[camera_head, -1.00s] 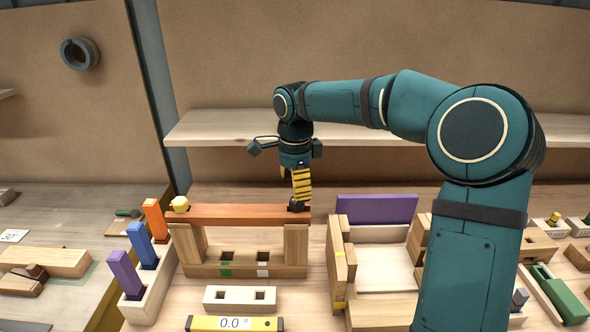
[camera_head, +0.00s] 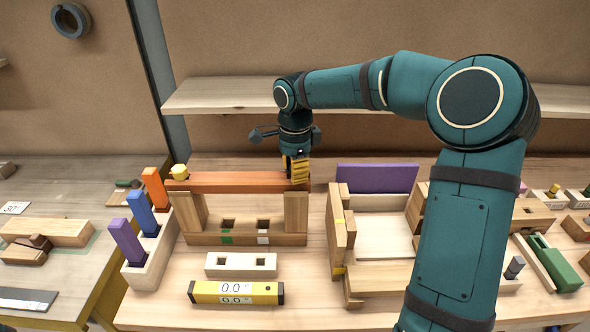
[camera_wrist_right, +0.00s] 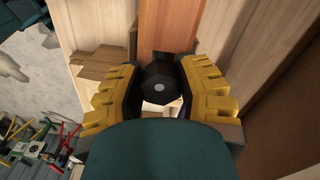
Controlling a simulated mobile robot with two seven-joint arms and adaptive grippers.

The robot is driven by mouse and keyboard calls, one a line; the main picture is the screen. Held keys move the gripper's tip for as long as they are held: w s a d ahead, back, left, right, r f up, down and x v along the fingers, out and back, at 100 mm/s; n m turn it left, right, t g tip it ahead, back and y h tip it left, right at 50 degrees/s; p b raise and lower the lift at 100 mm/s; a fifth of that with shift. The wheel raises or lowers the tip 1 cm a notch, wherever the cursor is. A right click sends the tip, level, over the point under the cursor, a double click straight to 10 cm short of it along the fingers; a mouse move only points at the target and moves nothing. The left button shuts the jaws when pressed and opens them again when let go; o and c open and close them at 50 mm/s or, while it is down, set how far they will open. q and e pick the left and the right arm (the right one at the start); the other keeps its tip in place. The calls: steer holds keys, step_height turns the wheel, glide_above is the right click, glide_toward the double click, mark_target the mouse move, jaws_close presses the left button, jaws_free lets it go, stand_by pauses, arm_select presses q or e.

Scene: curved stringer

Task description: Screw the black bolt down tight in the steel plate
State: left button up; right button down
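The black bolt (camera_wrist_right: 160,84) shows its dark round head in the right wrist view, between the two yellow-and-black fingers of my right gripper (camera_wrist_right: 160,66). The fingers lie close on both sides of the head; whether they press on it is not clear. In the head view my right gripper (camera_head: 297,180) points down at the right end of the orange-brown beam (camera_head: 235,182), and its fingers hide the bolt there. No steel plate can be clearly made out. How deep the bolt sits is hidden. My left gripper is not in view.
A yellow bolt head (camera_head: 180,171) stands at the beam's left end. A rack (camera_head: 150,267) with purple, blue and orange blocks is left of it. A yellow level (camera_head: 236,293) and pale two-hole block (camera_head: 241,265) lie in front. A wooden fixture (camera_head: 385,240) stands right; a shelf (camera_head: 220,95) is behind.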

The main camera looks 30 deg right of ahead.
steer(key=shift+f+m+b, duration=0.2)
steer(key=shift+m+b, duration=0.35)
steer(key=shift+m, duration=0.25)
steer(key=shift+m+b, duration=0.3)
steer(key=shift+m, duration=0.5)
steer(key=m, duration=0.2)
steer(key=shift+m+b, duration=0.3)
steer(key=shift+d+m, duration=0.1)
steer(key=shift+m, duration=1)
steer(key=c, duration=0.6)
jaws_free()
steer(key=shift+o, duration=0.2)
steer(key=shift+r, duration=0.1)
